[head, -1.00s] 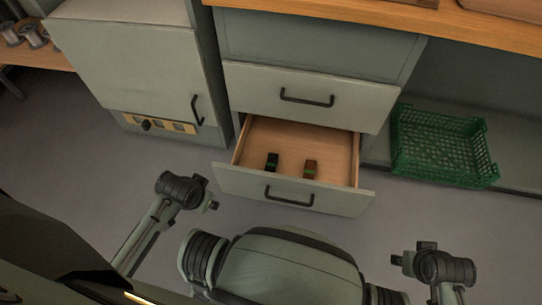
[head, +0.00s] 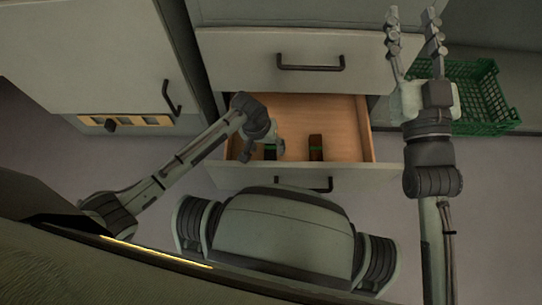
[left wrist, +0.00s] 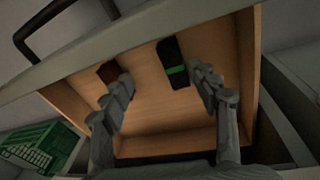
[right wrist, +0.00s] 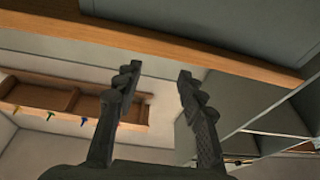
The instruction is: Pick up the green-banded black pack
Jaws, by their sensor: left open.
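The black pack with a green band (head: 270,153) lies in the open wooden drawer; it also shows in the left wrist view (left wrist: 172,60). My left gripper (head: 263,148) is over the drawer at this pack and partly covers it in the head view. In the left wrist view my left gripper (left wrist: 160,76) is open, with the black pack between the fingers' lines, nearer the right finger. I cannot tell whether they touch. My right gripper (head: 412,18) is raised at the right, open and empty; its spread fingers also show in the right wrist view (right wrist: 160,72).
A brown pack (head: 316,146) lies in the drawer (head: 345,125) to the right of the black one, close to my left gripper's other finger in the wrist view. A green crate (head: 490,95) stands at the right. A closed drawer front (head: 240,60) is above.

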